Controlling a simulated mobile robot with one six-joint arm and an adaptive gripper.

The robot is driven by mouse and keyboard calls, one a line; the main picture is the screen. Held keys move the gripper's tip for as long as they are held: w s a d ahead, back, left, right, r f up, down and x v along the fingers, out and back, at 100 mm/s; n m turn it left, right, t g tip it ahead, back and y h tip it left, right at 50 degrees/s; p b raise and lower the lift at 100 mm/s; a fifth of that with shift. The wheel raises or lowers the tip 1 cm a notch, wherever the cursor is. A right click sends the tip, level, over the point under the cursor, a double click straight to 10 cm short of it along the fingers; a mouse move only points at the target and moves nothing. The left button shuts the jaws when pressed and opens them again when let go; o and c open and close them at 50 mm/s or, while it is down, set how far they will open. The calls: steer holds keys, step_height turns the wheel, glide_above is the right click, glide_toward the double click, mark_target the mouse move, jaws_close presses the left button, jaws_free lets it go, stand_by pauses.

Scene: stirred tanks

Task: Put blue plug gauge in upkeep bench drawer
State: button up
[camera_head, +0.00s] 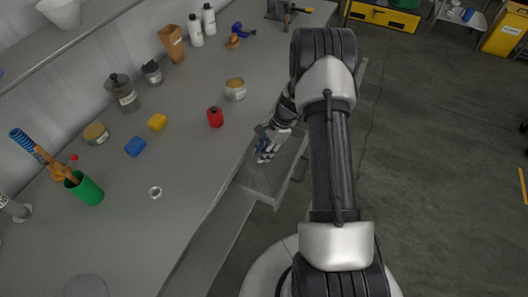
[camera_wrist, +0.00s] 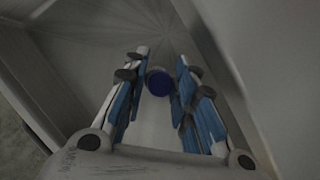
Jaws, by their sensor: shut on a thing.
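The blue plug gauge (camera_wrist: 159,83) shows in the wrist view as a dark blue round end between my fingertips. My gripper (camera_wrist: 161,72) is shut on it. In the head view my gripper (camera_head: 265,152) is at the open bench drawer (camera_head: 268,187), which sticks out from the bench's right edge. In the wrist view the grey drawer walls (camera_wrist: 62,95) surround the gripper, and the fingers point down into the drawer. The gauge's lower part is hidden, and I cannot tell whether it touches the drawer floor.
On the grey bench (camera_head: 190,215) stand a red container (camera_head: 215,117), a cream-lidded jar (camera_head: 235,90), yellow (camera_head: 157,122) and blue (camera_head: 135,146) blocks, a green cup (camera_head: 85,189) and a metal ring (camera_head: 155,192).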

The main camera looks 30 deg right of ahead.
steer(key=o, duration=0.8)
steer(key=shift+f, duration=0.15)
